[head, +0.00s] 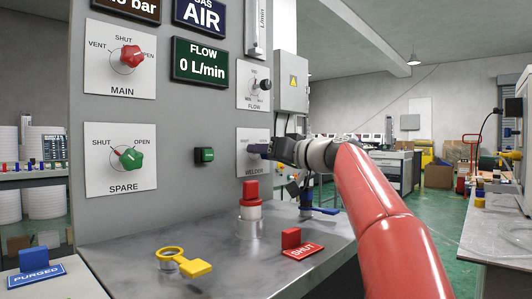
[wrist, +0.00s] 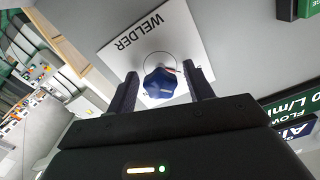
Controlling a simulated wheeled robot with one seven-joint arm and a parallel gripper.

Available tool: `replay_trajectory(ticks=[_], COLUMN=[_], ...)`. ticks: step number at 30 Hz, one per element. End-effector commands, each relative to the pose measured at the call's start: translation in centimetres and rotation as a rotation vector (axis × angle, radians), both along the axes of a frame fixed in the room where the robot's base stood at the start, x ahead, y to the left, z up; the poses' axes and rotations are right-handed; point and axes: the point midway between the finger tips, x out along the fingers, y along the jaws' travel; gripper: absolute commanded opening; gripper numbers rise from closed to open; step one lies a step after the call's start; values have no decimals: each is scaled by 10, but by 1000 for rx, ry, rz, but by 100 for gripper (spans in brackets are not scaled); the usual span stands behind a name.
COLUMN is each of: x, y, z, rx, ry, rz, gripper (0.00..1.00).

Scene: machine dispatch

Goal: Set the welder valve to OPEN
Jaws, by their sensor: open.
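The WELDER plate (head: 243,166) is on the grey panel, low on its right side. Its blue valve knob (wrist: 161,83) shows in the wrist view, with a small red mark by its edge; the position labels there are too small or hidden to read. In the head view my gripper (head: 268,149) is in front of the plate and hides much of the knob and dial. In the wrist view my open gripper (wrist: 160,72) has one finger on each side of the knob. I cannot tell whether either finger touches it.
Red MAIN knob (head: 131,56) and green SPARE knob (head: 131,158) are on the panel's left; a FLOW knob (head: 265,85) is above WELDER.

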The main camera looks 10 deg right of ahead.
Motion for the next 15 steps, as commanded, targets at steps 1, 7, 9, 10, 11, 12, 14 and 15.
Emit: replay_trajectory(ticks=[1,7,9,10,11,12,14,15], x=[0,0,0,0,0,0,0,0], y=[0,0,0,0,0,0,0,0], z=[0,0,0,0,0,0,0,0], rx=[0,0,0,0,0,0,1,2], ry=[0,0,0,0,0,0,1,2], rz=[0,0,0,0,0,0,0,0], gripper=[52,27,18,14,10,8,8,8])
